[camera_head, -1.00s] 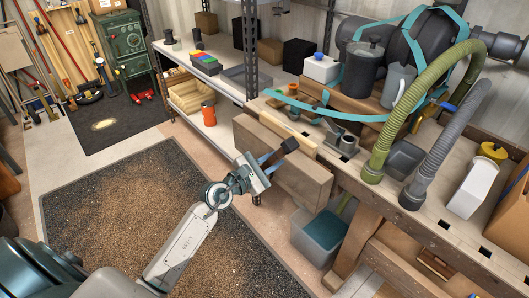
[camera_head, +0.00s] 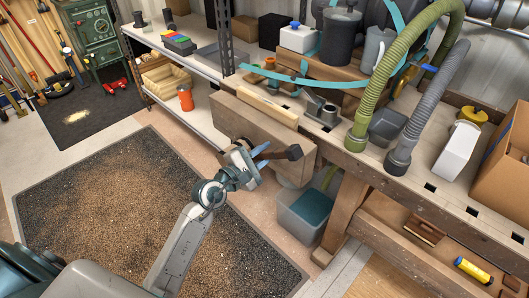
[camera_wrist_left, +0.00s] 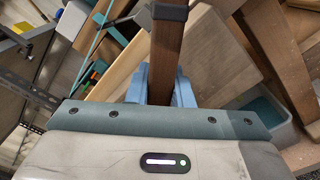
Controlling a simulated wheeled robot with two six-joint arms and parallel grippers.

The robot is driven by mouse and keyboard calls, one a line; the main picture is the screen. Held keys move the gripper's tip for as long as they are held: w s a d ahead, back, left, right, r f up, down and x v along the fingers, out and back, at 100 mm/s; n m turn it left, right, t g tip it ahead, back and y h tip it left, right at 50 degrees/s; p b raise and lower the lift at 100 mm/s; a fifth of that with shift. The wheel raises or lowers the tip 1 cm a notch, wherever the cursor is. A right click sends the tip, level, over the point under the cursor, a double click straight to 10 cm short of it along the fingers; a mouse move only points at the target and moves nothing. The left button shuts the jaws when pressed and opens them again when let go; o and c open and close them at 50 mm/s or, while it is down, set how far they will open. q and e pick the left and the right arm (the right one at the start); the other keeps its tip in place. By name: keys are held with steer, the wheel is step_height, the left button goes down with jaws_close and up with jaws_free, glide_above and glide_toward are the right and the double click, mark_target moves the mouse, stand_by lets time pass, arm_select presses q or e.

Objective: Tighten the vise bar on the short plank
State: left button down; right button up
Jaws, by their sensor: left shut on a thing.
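The vise's wooden front jaw (camera_head: 232,118) is a thick block on the near side of the bench. The short plank (camera_head: 267,106) is a pale board along the top between this jaw and the bench. The vise bar (camera_head: 294,152) is brown with a dark end cap and lies almost level in front of the jaw. My left gripper (camera_head: 262,156) is shut on the bar. In the left wrist view the bar (camera_wrist_left: 168,45) runs between its two blue fingers (camera_wrist_left: 162,85). The vise screw is hidden. My right gripper is out of view.
The workbench (camera_head: 410,183) holds a green hose (camera_head: 365,110), a grey hose (camera_head: 425,100) and a white container (camera_head: 459,150). A teal-filled bin (camera_head: 305,213) stands below the vise. Shelves (camera_head: 180,60) are behind left. The dark floor mat (camera_head: 110,215) has no objects on it.

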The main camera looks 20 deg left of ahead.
arm_select(q)
steer(key=shift+s+f, duration=0.1)
steer(key=shift+f, duration=0.1)
steer(key=c, duration=1.5)
jaws_free()
steer(key=shift+s+a, duration=0.1)
steer(key=shift+o, duration=1.1)
steer(key=shift+s+a+r, duration=0.15)
steer(key=shift+r, duration=0.1)
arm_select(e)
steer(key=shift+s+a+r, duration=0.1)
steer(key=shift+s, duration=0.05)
arm_select(q)
steer(key=shift+s, duration=0.1)
steer(key=v, duration=1)
steer(key=shift+s+a, duration=0.15)
steer(key=shift+s, duration=0.1)
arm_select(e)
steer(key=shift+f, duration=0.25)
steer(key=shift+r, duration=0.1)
